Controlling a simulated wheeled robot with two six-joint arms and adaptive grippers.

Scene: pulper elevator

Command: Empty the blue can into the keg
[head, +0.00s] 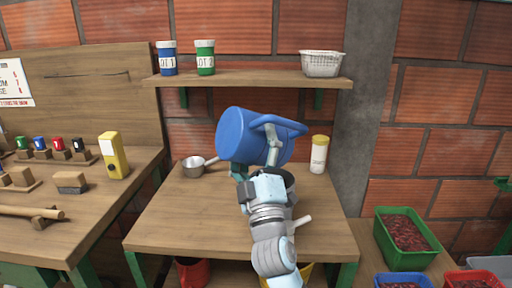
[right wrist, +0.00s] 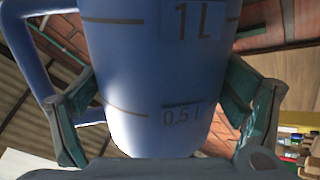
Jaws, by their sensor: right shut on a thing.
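The blue can (head: 243,138) is tilted well over onto its side above the wooden table, with its handle (head: 285,124) towards the upper right. My right gripper (head: 256,163) is shut on the can, its fingers on either side of the body. The right wrist view shows the can (right wrist: 160,75) close up between the fingers, with 1 L and 0.5 L marks. I cannot see into the can or tell whether anything is flowing. My left gripper is not in view.
On the table (head: 170,225) stand a metal saucepan (head: 193,167) at left and a white bottle with a yellow cap (head: 319,155) at right. A shelf (head: 250,79) above holds two jars and a white basket (head: 322,64). A red container (head: 192,272) sits below the table.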

